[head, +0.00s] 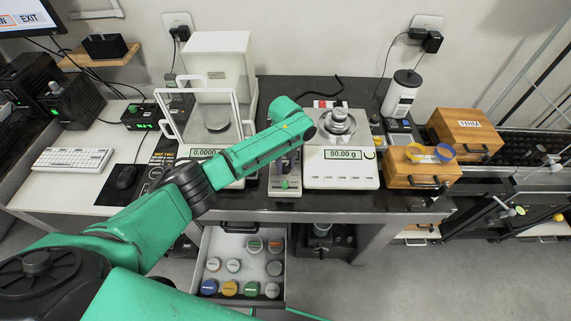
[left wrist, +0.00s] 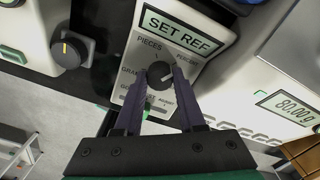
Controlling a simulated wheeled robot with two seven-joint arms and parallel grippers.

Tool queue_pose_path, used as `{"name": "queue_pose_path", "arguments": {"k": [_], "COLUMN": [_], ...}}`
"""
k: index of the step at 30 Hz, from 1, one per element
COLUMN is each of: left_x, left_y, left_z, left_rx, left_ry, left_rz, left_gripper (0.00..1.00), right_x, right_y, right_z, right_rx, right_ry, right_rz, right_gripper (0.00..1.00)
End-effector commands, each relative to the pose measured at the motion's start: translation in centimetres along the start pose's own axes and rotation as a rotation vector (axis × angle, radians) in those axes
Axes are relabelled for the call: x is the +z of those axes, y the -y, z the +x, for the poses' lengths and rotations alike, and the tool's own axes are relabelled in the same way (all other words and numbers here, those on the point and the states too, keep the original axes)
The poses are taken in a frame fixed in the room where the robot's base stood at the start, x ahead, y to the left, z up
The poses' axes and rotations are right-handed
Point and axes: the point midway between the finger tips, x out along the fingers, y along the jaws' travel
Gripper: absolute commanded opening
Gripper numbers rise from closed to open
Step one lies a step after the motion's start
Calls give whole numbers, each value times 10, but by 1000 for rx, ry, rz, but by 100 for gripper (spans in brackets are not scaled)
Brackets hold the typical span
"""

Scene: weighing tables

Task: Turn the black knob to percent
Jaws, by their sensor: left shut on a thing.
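The black knob (left wrist: 160,74) sits on a pale panel (left wrist: 140,62) in the left wrist view. The panel is lettered PIECES, PERCENT and GRAMS around the knob, with further words partly hidden by my fingers. A small screen (left wrist: 176,25) above the knob reads SET REF. My left gripper (left wrist: 162,82) is shut on the knob, one dark finger on each side. Exactly which word the knob's light mark points to is hard to tell. In the head view the panel unit (head: 285,184) stands between the two balances, partly behind my left arm. My right gripper is not in view.
The balance on the right (head: 341,168) reads 80.00 g and carries metal weights (head: 338,121). A balance with a glass shield (head: 245,113) stands left. An open drawer (head: 211,243) with several round-lidded containers juts out below. Another knob (left wrist: 68,52) is beside the panel.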

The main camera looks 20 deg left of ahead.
Motion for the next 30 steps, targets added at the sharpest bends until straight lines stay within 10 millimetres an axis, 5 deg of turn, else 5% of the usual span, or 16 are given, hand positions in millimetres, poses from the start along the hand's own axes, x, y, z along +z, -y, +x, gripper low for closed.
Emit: {"name": "queue_pose_path", "arguments": {"k": [5,6,8,20,30], "left_x": [4,4,3,2,2], "left_y": [2,2,2,1,2], "left_z": [-5,-5,-4,-9,-97], "left_rx": [-9,-9,-8,-4,-10], "left_ry": [10,10,9,4,8], "left_rz": [-2,-2,-2,-2,0], "left_gripper": [0,46,69,69,69], "right_x": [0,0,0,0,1], "right_y": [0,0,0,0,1], "right_z": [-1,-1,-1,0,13], "right_rx": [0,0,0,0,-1], "right_ry": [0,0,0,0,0], "right_rz": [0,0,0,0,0], "right_gripper": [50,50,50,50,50]}}
